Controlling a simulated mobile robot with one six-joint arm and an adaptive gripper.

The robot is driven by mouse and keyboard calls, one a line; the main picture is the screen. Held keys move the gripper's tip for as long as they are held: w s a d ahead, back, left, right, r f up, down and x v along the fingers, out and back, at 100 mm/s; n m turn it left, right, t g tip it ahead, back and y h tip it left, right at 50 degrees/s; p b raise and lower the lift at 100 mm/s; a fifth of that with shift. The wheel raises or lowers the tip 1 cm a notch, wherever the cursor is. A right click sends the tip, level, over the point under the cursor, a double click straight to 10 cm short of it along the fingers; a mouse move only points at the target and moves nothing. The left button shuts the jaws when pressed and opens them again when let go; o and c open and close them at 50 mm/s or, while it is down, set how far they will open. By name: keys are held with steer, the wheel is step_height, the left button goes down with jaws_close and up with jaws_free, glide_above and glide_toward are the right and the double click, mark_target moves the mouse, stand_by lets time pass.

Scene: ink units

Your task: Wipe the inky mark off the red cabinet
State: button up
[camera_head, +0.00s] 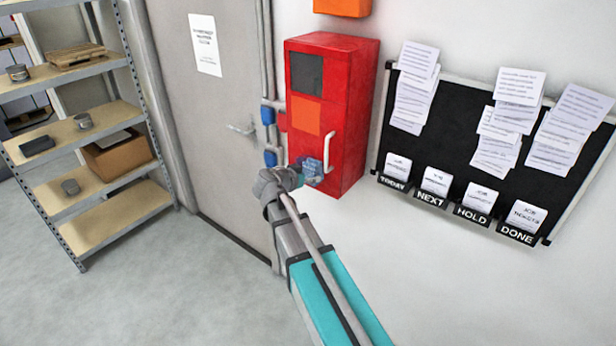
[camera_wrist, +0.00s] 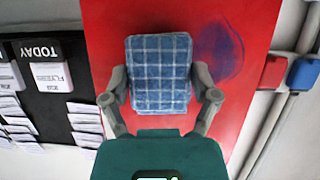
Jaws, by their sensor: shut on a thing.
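The red cabinet (camera_head: 340,150) hangs on the wall beside the door, with a dark panel, an orange square and a white handle on its front. In the wrist view its red face (camera_wrist: 110,30) fills the middle. An inky blue-purple mark (camera_wrist: 219,50) shows on it just right of the cloth. My gripper (camera_wrist: 162,92) is shut on a blue checked cloth (camera_wrist: 160,70), held in front of the red face. I cannot tell whether the cloth touches it. In the head view the cloth (camera_head: 312,168) is small, at the cabinet's lower front, and my arm partly hides that area.
A black board (camera_head: 455,130) with papers and labelled pockets hangs right of the cabinet. Pipes with blue fittings (camera_head: 268,115) run close on its left, beside a grey door (camera_head: 215,120). A shelf unit (camera_head: 85,130) stands at left. The floor (camera_head: 180,285) in front is clear.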

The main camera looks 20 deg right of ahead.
steer(key=shift+w, duration=0.2)
steer(key=shift+w+a, duration=1)
steer(key=shift+w, duration=0.2)
steer(key=shift+w+a, duration=1.05)
steer(key=shift+w, duration=0.2)
steer(key=shift+w+a, duration=0.45)
steer(key=shift+w, duration=0.25)
steer(key=shift+w+a, duration=0.4)
steer(key=shift+w, duration=0.3)
